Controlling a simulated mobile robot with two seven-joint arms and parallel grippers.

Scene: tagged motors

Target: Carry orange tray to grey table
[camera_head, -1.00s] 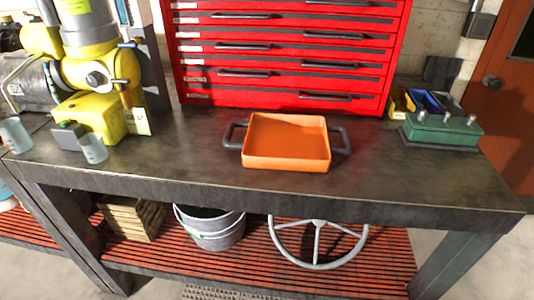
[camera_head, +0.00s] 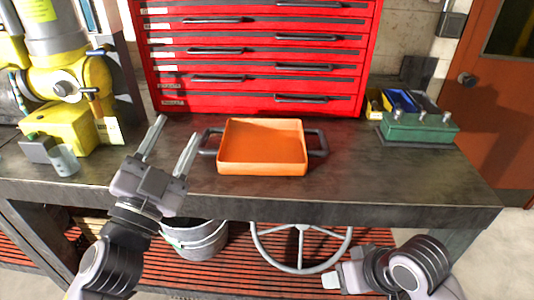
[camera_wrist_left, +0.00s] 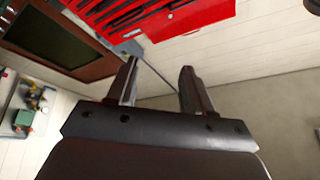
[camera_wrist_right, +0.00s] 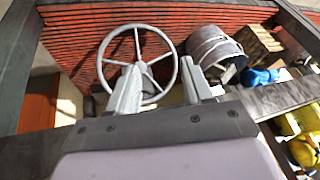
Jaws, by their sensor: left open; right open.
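The orange tray (camera_head: 262,148) sits flat on the dark workbench (camera_head: 400,180), with a dark handle on its left (camera_head: 210,141) and another on its right (camera_head: 318,142). My left gripper (camera_head: 175,138) is open and empty, to the left of the tray and apart from it. It also shows open in the left wrist view (camera_wrist_left: 157,82). My right gripper (camera_head: 332,281) is low at the front of the bench, below and right of the tray. In the right wrist view its fingers (camera_wrist_right: 162,85) are apart with nothing between them. No grey table can be made out for certain.
A red drawer cabinet (camera_head: 255,60) stands behind the tray. A yellow machine (camera_head: 65,90) and a clear cup (camera_head: 64,160) are at left. A green block (camera_head: 418,127) is at right. A bucket (camera_head: 195,238) and a grey wheel (camera_head: 300,245) are on the lower shelf.

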